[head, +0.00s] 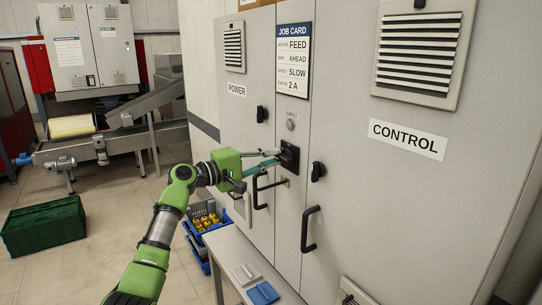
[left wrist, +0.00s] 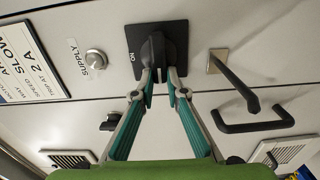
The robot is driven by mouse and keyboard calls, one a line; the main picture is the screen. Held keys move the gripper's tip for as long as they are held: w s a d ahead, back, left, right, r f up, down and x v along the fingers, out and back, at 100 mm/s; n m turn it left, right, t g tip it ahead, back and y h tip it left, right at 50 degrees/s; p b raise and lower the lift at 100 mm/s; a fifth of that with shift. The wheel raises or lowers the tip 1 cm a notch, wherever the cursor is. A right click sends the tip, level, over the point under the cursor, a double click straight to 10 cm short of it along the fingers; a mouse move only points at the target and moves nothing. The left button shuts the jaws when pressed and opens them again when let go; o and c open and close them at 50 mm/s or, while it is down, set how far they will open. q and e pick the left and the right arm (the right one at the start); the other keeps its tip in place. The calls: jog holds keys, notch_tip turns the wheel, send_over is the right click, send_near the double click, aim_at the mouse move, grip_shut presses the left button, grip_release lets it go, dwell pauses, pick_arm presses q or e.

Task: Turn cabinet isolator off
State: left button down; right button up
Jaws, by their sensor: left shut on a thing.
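The cabinet isolator is a black rotary knob on a black square plate (head: 290,157) on the narrow middle panel of the grey cabinet (head: 340,205). In the left wrist view, the isolator knob (left wrist: 157,47) stands out from its plate, and a white ON mark shows on the plate's left edge. My left gripper (head: 274,160) reaches it from the left. In the left wrist view, the teal-padded fingertips (left wrist: 161,76) are closed on the near end of the knob, one on each side. My right gripper is not in view.
A lever on a square base (left wrist: 219,62) and a black door handle (left wrist: 252,118) stand out close right of my fingers. Another door handle (head: 308,229) is lower right. A bench (head: 236,248) with a blue tray (head: 263,293) stands below. A green crate (head: 44,228) is on the floor.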

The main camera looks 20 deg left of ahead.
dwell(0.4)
pick_arm(q)
jog(key=c, duration=2)
grip_release()
jog(key=shift+a, duration=0.1)
jog(key=v, duration=1.2)
